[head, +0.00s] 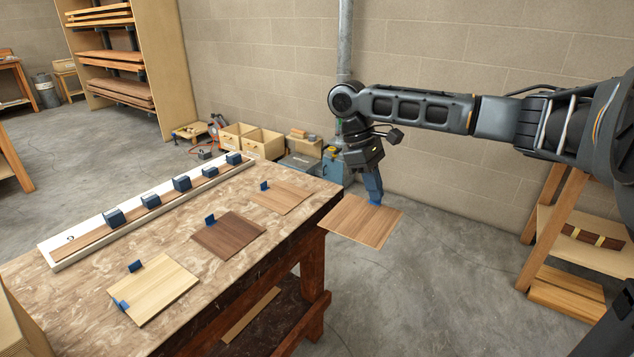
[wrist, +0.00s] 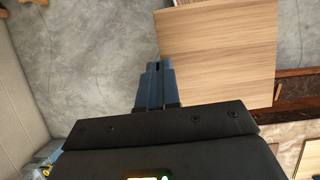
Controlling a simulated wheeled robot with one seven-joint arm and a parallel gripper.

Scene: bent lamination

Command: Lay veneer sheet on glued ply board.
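A light brown wood-grained sheet (head: 358,222) hangs roughly level in the air just off the right edge of the workbench. My gripper (head: 375,202) is shut on the sheet's edge from above. In the wrist view the fingers (wrist: 156,68) meet the left edge of the sheet (wrist: 215,50). On the bench lie a pale board (head: 155,291) with two blue stops at its edges, a dark brown board (head: 229,236) with one blue stop, and a mid-brown board (head: 281,197) with one blue stop. I cannot tell which of them carries glue.
The workbench (head: 70,300) has a long white-based strip (head: 70,250) with several blue blocks along its far side. Wooden boxes (head: 262,143) and a blue case stand on the floor beyond. A wooden rack (head: 545,240) stands at right. Floor around the held sheet is clear.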

